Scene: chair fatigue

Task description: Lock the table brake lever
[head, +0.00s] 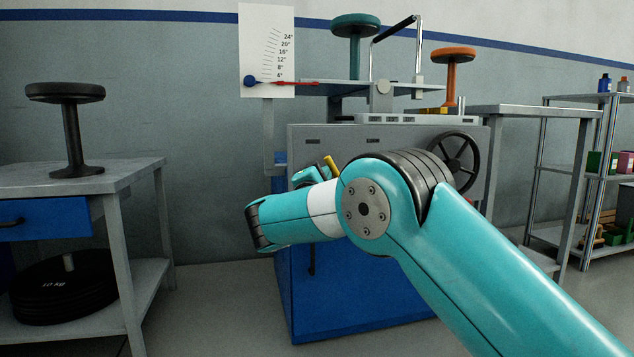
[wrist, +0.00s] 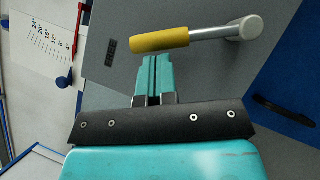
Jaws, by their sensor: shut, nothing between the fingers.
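The brake lever (wrist: 160,40) has a yellow grip on a metal rod that runs to a round pivot on the grey machine face. In the head view its yellow grip (head: 332,166) shows just above my arm, and the rest of the lever is hidden there. My gripper (wrist: 154,60) is shut and empty. Its fingertips are at the near edge of the yellow grip, beside it and not around it. I cannot tell whether they touch it. In the head view my gripper (head: 309,175) shows only in part behind my wrist.
The grey and blue test machine (head: 400,148) carries a handwheel (head: 456,161) and a tilted table plate with a green stool (head: 355,28). A scale board (head: 266,50) stands at left. A side table (head: 88,176) holds a black stool (head: 66,95).

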